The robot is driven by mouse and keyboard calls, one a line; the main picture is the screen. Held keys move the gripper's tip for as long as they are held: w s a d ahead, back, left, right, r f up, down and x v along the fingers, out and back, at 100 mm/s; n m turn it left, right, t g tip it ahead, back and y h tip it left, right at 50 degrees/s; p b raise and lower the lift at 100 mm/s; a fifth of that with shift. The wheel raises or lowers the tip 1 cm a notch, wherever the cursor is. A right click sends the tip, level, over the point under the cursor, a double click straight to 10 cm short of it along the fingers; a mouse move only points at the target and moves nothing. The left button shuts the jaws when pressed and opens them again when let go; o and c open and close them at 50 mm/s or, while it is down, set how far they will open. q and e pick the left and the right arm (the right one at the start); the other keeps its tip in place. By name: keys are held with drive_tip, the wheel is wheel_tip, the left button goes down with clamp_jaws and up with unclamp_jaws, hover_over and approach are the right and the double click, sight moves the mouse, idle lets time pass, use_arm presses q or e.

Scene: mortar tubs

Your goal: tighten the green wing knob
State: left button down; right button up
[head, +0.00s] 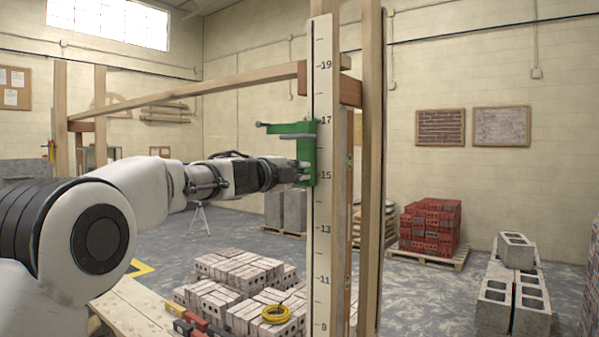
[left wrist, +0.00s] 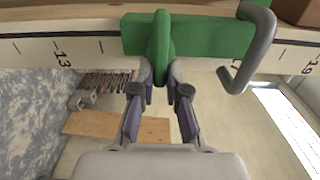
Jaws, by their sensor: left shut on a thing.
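A green clamp (head: 308,133) sits on an upright pale gauge rod (head: 320,240) between the marks 15 and 17. It also shows in the left wrist view as a green bar (left wrist: 215,36) across the rod. The green wing knob (left wrist: 161,42) stands out from the clamp with its flat wing toward my gripper. My left gripper (head: 303,173) reaches the clamp from the left. In the left wrist view its fingertips (left wrist: 162,70) are shut on the near end of the wing knob. My right gripper is not in view.
A grey hooked bar (left wrist: 250,50) sticks out from the clamp beside the knob. Wooden posts (head: 371,200) stand just right of the rod. Pale bricks (head: 235,270) and a yellow coil (head: 275,314) lie below. Red bricks (head: 430,225) and grey blocks (head: 513,290) stand farther right.

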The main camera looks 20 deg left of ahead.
use_arm(q)
drive_tip(key=shift+a+r, duration=0.1)
drive_tip(key=shift+r, duration=0.25)
drive_tip(key=c, duration=1.3)
unclamp_jaws()
drive_tip(key=shift+o, duration=0.6)
drive_tip(key=shift+f, duration=0.1)
drive_tip(key=shift+w+a+f, duration=0.1)
drive_tip(key=shift+w+f, duration=0.05)
drive_tip(key=shift+f, duration=0.05)
